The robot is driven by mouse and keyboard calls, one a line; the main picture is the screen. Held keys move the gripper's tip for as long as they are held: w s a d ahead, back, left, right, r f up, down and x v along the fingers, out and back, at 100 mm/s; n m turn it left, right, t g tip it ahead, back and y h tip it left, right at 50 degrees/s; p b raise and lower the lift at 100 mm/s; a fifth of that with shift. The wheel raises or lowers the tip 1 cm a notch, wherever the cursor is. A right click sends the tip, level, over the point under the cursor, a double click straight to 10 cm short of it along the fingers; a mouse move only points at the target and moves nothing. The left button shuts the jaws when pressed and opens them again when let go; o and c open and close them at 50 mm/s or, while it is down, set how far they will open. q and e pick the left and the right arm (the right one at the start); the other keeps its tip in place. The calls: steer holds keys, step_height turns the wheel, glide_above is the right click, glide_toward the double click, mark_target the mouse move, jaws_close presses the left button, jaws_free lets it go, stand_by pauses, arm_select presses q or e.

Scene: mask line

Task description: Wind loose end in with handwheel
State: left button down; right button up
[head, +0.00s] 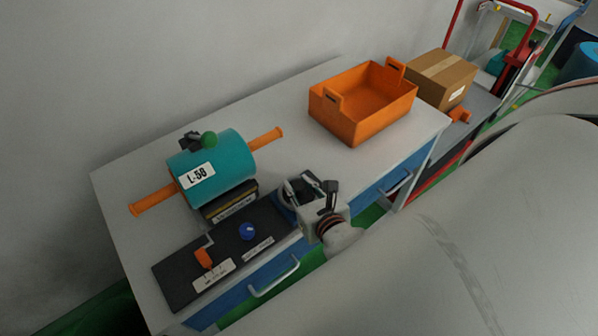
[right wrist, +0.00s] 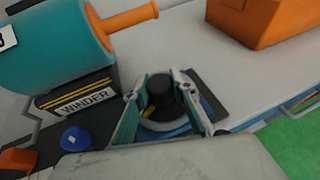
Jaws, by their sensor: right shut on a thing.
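No loose end can be made out. My right gripper (head: 311,188) is at the right end of the dark base panel. In the right wrist view, its two teal-lined fingers (right wrist: 161,86) are on either side of a black upright grip (right wrist: 163,103) above a grey-and-blue disc, apparently the handwheel, and are shut on it. My left gripper is not in view.
The dark panel (head: 190,271) carries a blue knob (head: 247,231) and an orange lever (head: 203,258). An empty orange crate (head: 340,118) stands at the table's back right, with a cardboard box (head: 440,75) beyond. Bare tabletop lies between crate and roll.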

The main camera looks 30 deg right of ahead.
steer(key=o, duration=1.1)
steer(key=v, duration=1.2)
steer(key=shift+s, duration=0.1)
